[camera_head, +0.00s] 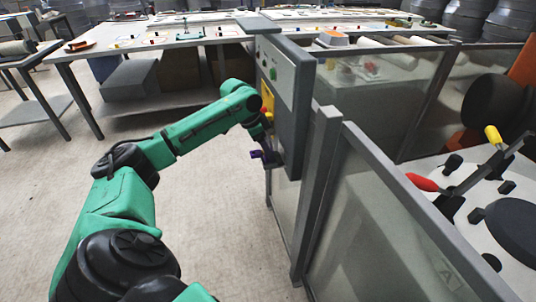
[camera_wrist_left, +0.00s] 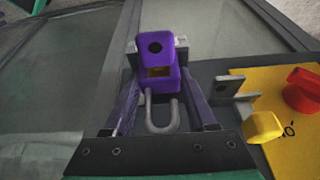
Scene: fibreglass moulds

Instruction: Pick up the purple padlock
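The purple padlock (camera_wrist_left: 158,52) sits at the far end between the two fingers of my left gripper (camera_wrist_left: 160,84) in the left wrist view. Its grey shackle (camera_wrist_left: 161,118) points back toward the wrist, between the fingers. The fingers lie close along both sides of the padlock body; whether they press on it I cannot tell. In the head view the padlock (camera_head: 262,155) shows as a small purple shape beside the grey control panel (camera_head: 285,95), and the gripper is mostly hidden by the arm and panel. My right gripper is in neither view.
A yellow plate with a red knob (camera_wrist_left: 303,92), a yellow knob (camera_wrist_left: 262,127) and a grey bracket (camera_wrist_left: 234,92) lies right of my left gripper. A fenced machine with glass panels (camera_head: 385,215) fills the right. A long table (camera_head: 150,42) stands behind.

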